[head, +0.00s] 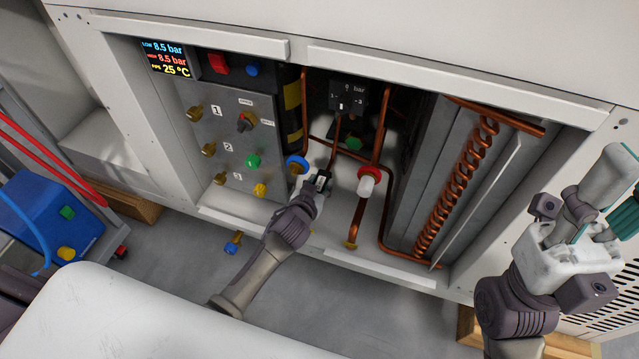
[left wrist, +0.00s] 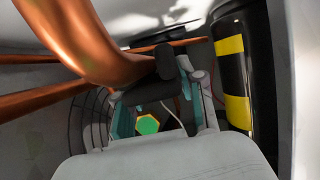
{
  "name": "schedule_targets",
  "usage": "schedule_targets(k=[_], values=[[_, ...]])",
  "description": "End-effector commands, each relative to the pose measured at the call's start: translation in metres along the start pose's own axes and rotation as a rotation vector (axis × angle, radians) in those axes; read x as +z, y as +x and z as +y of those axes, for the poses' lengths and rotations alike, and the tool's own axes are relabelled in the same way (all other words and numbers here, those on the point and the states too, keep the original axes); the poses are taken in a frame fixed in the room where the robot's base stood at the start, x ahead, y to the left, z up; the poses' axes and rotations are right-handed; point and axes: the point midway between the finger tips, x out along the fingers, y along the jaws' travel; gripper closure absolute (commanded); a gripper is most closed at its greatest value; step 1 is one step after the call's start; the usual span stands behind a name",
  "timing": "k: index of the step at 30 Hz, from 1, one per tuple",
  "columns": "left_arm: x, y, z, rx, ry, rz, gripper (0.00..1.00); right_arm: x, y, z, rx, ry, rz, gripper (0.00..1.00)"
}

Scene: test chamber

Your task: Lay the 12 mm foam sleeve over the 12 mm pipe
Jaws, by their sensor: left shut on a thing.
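My left gripper (head: 323,178) is inside the open cabinet, beside the blue-ringed valve. It is shut on a small dark piece, which looks like the foam sleeve (head: 321,182). In the left wrist view the dark sleeve (left wrist: 165,62) sits between the fingertips, right at the end of the near copper pipe's visible bend (left wrist: 88,40). I cannot tell whether it touches or covers the pipe. Several copper pipes (head: 378,125) run here; no size marks are legible. My right gripper (head: 612,200) is outside the cabinet at right, its fingers apart and empty.
A red-ringed valve with a white cap (head: 367,182) is just right of the left gripper. A gauge block (head: 347,97) stands behind. A control panel (head: 228,135) is at left, a copper coil (head: 460,180) at right. The cabinet's lower lip (head: 350,262) runs in front.

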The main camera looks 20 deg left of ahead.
Motion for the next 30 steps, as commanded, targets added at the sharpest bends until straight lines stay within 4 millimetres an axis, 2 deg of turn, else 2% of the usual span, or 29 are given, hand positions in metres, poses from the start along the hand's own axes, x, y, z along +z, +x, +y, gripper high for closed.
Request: schedule_targets(k=[4,5,9,10,18,22,26,30], values=[[0.000,0.000,0.000,0.000,0.000,0.000,0.85,0.000,0.000,0.000,0.000,0.000,0.000,0.60],[0.000,0.000,0.000,0.000,0.000,0.000,0.58,0.000,0.000,0.000,0.000,0.000,0.000,0.60],[0.000,0.000,0.000,0.000,0.000,0.000,0.35,0.000,0.000,0.000,0.000,0.000,0.000,0.60],[0.000,0.000,0.000,0.000,0.000,0.000,0.32,0.000,0.000,0.000,0.000,0.001,0.000,0.60],[0.000,0.000,0.000,0.000,0.000,-0.001,0.32,0.000,0.000,0.000,0.000,0.000,-0.001,0.60],[0.001,-0.007,0.000,0.000,0.000,-0.001,0.32,0.000,0.000,0.000,-0.001,0.000,-0.002,0.60],[0.002,-0.025,0.000,0.000,0.000,-0.001,0.32,0.000,0.000,0.000,-0.001,0.000,-0.001,0.60],[0.002,-0.054,0.000,0.000,0.000,-0.002,0.32,0.000,0.000,0.000,0.000,0.000,-0.001,0.60]])
